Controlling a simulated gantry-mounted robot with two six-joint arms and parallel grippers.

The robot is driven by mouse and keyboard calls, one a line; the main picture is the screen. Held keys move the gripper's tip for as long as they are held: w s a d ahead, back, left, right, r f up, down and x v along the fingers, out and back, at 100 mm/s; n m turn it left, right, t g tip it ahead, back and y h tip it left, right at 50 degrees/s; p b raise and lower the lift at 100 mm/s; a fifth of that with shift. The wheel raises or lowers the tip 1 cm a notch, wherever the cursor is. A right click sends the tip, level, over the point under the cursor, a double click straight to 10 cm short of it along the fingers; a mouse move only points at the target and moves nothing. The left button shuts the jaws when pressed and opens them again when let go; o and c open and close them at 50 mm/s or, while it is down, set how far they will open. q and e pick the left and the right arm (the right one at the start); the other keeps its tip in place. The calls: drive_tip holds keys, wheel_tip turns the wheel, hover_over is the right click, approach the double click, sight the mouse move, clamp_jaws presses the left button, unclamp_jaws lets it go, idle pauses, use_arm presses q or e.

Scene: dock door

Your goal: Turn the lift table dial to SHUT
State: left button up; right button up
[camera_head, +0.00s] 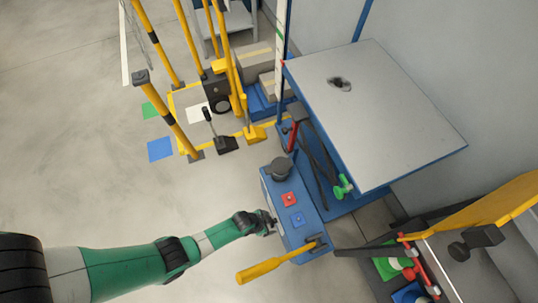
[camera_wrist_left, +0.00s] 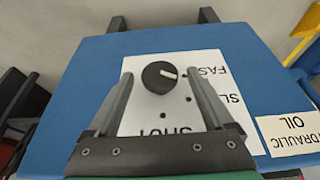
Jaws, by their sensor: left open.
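The dial (camera_wrist_left: 160,75) is a round black knob with a white pointer mark, on a white label plate (camera_wrist_left: 140,118) fixed to the blue unit (camera_wrist_left: 95,65). The pointer faces right, on the FAST side. The SHUT lettering lies below the knob, partly hidden by my gripper. My left gripper (camera_wrist_left: 158,80) is open, one finger on each side of the knob, and I cannot tell if they touch it. In the head view my left gripper (camera_head: 268,224) is at the left side of the blue unit (camera_head: 308,213), and the dial is hidden.
The lift table (camera_head: 400,115) with its grey top stands behind the blue unit. A yellow-handled lever (camera_head: 262,272) sticks out at the unit's front. Yellow posts (camera_head: 165,115) stand at the upper left.

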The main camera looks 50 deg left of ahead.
use_arm(q)
drive_tip(key=c, duration=1.4)
drive_tip(key=shift+o, duration=0.2)
drive_tip(key=shift+d, duration=0.1)
